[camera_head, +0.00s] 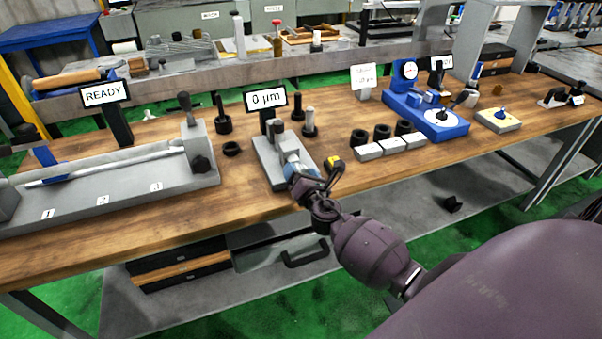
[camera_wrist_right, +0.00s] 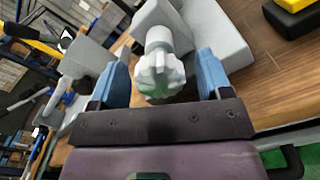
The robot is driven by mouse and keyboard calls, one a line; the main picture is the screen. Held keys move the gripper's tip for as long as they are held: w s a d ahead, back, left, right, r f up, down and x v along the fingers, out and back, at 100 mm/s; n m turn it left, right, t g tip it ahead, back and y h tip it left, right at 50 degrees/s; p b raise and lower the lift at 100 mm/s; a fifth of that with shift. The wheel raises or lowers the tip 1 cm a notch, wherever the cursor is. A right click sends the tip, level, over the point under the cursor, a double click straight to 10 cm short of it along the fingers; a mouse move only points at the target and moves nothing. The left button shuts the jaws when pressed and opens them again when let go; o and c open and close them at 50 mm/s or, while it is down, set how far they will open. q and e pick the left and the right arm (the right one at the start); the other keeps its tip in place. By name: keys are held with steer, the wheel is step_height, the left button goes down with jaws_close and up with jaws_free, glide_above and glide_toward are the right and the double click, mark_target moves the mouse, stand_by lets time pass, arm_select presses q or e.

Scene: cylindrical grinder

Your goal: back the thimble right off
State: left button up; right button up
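The thimble (camera_wrist_right: 160,75), a pale grey lobed knob on a short round shaft, faces my right wrist camera. The shaft runs into a grey block (camera_wrist_right: 162,28) of the small fixture (camera_head: 267,160) on the bench. My right gripper (camera_head: 298,170) is at the fixture's front end and hides the knob in the head view. In the right wrist view, the blue fingers of my right gripper (camera_wrist_right: 162,82) stand open, one on each side of the thimble, with a visible gap on both sides. A display (camera_head: 265,98) behind the fixture reads 0 µm. My left gripper is not in view.
A long grey fixture (camera_head: 120,191) with a READY sign (camera_head: 105,93) stands at left. Grey blocks (camera_head: 391,147) and black rings (camera_head: 382,132) are to the right, then a blue gauge stand (camera_head: 430,118).

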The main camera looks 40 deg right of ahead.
steer(key=v, duration=1)
steer(key=shift+s, duration=0.4)
stand_by(0.4)
